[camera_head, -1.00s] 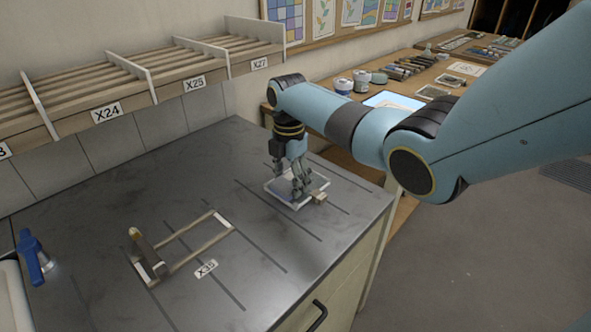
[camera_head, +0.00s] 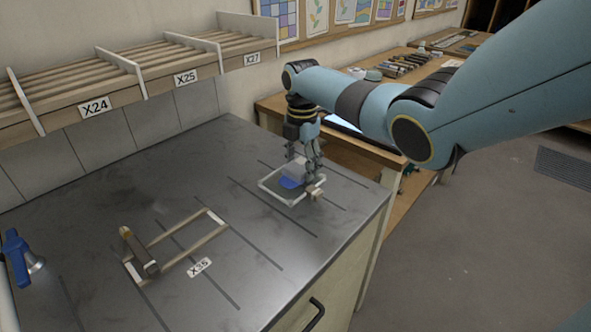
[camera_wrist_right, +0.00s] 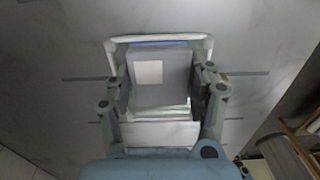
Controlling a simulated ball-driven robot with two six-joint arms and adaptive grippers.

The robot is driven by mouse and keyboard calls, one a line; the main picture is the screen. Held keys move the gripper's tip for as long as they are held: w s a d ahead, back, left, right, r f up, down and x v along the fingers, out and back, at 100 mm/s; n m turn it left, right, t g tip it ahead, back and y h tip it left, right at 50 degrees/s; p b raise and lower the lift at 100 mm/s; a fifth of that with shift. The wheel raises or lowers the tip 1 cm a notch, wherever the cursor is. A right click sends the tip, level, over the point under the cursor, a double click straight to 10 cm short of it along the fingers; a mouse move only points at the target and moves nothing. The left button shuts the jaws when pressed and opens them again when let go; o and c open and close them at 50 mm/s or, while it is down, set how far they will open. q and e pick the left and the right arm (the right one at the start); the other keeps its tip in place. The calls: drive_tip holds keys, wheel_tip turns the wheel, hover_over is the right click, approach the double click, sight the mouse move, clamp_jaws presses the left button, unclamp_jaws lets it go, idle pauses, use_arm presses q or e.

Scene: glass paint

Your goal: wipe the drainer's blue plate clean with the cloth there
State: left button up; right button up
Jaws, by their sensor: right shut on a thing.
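The drainer's plate (camera_head: 283,190) lies flat in a white-rimmed frame on the dark counter, right of centre in the head view. A deep blue patch (camera_head: 290,183) shows on it below my gripper; the bare part around looks grey and clear. In the right wrist view a blue strip (camera_wrist_right: 160,44) shows along the far rim. My right gripper (camera_head: 306,178) points down over the plate. It is shut on a grey block-like pad (camera_wrist_right: 160,85) with a pale square on top, apparently the cloth. Whether the pad touches the plate is hard to tell. My left gripper is out of view.
A wooden rack frame (camera_head: 190,257) with a brown handled tool (camera_head: 139,250) lies at the counter's front left, beside an X35 label. A blue-handled thing (camera_head: 16,258) is at the left edge.

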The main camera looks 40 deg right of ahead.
sight(293, 170)
drive_tip(key=shift+a+r+p, duration=0.1)
drive_tip(key=shift+a+p, duration=0.8)
drive_tip(key=shift+s+a, duration=0.1)
drive_tip(key=shift+a, duration=0.45)
drive_tip(key=shift+s+a+f+p, duration=0.1)
drive_tip(key=shift+a+p, duration=0.45)
drive_tip(key=shift+a, duration=0.1)
drive_tip(key=shift+s+a+f+p, duration=0.1)
drive_tip(key=shift+a+p, duration=0.45)
drive_tip(key=shift+a, duration=0.05)
drive_tip(key=shift+a+f, duration=0.1)
drive_tip(key=shift+a, duration=0.15)
drive_tip(key=shift+d+b, duration=0.3)
drive_tip(key=shift+d, duration=1.15)
drive_tip(key=shift+w+d+b, duration=0.15)
drive_tip(key=shift+d+b, duration=0.75)
drive_tip(key=shift+d, duration=0.8)
drive_tip(key=shift+a+r+p, duration=0.25)
drive_tip(key=shift+a+p, duration=0.95)
drive_tip(key=shift+a, duration=0.5)
drive_tip(key=shift+a+p, duration=0.6)
drive_tip(key=shift+a, duration=0.3)
drive_tip(key=shift+a+f, duration=0.15)
drive_tip(key=shift+a, duration=0.35)
